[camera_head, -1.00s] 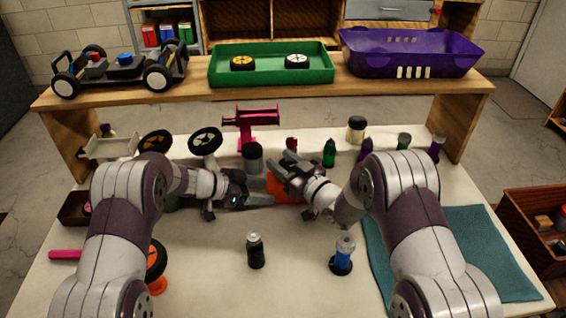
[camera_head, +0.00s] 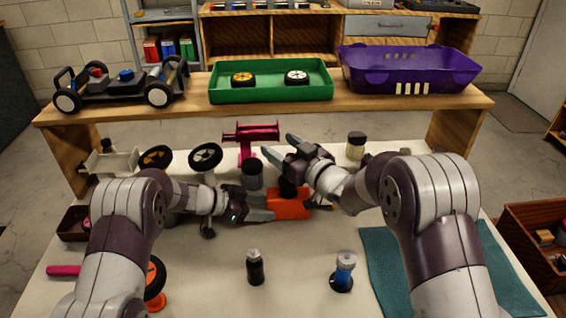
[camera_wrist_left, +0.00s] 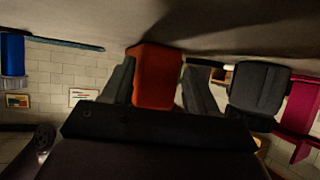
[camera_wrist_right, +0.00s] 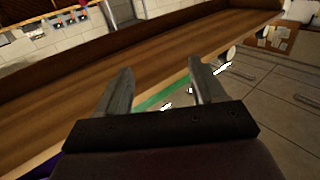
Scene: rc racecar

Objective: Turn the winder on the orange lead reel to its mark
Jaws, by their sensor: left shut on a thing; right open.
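An orange boxy body (camera_head: 290,206), which I take to be the orange lead reel, lies at mid-table. A dark round part (camera_head: 287,188) shows at its top; I cannot tell if it is the winder, and no mark can be made out. My left gripper (camera_head: 270,207) is shut on the orange body from the left. In the left wrist view the orange body (camera_wrist_left: 157,75) sits between both fingers. My right gripper (camera_head: 277,144) is open and empty, behind and above the orange body, fingers pointing away toward the shelf. Its spread fingers show in the right wrist view (camera_wrist_right: 160,85).
A dark grey cylinder (camera_head: 252,176) and a magenta stand (camera_head: 245,140) are close behind the grippers. A black bottle (camera_head: 255,268) and a blue bottle (camera_head: 343,272) stand in front. A raised wooden shelf (camera_head: 350,101) spans the back. A teal mat (camera_head: 385,270) lies at right.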

